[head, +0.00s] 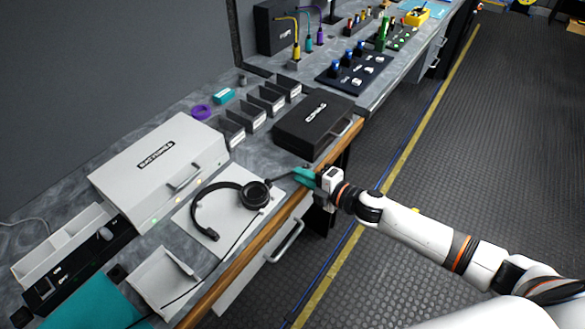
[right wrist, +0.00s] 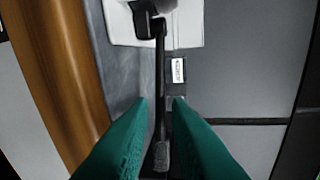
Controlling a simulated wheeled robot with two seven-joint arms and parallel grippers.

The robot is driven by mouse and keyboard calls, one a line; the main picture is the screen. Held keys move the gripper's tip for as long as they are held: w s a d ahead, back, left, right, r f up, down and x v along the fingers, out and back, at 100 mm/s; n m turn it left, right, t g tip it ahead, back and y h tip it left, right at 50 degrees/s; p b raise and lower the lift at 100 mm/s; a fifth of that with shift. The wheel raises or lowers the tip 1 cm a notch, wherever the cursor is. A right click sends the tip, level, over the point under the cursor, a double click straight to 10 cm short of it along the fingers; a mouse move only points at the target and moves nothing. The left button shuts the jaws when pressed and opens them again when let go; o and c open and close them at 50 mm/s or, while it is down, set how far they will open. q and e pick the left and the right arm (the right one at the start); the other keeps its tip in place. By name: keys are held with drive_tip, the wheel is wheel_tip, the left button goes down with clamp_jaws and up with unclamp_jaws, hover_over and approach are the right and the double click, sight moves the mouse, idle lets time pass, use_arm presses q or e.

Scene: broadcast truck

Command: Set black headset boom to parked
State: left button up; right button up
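The black headset (head: 200,207) lies on a white pad (head: 211,239) near the bench's front edge. Its boom (head: 283,180) sticks out from the round earcup (head: 255,194) toward the right in the head view. My right gripper (head: 305,176) is at the boom's outer end. In the right wrist view, the boom (right wrist: 160,75) runs between the teal fingertips of my right gripper (right wrist: 160,104), with gaps on both sides. The boom's dark tip (right wrist: 161,156) lies between the fingers. My left gripper is not in view.
A black case (head: 310,128) stands just behind my right gripper, and a white case (head: 160,165) stands left of the headset. Small grey bins (head: 265,104) line the bench behind. A wooden edge (head: 245,255) runs along the front. The floor at right is clear.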

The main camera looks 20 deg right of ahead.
sight(289, 174)
drive_tip(key=shift+x, duration=1.9)
clamp_jaws()
drive_tip(key=shift+d, duration=0.1)
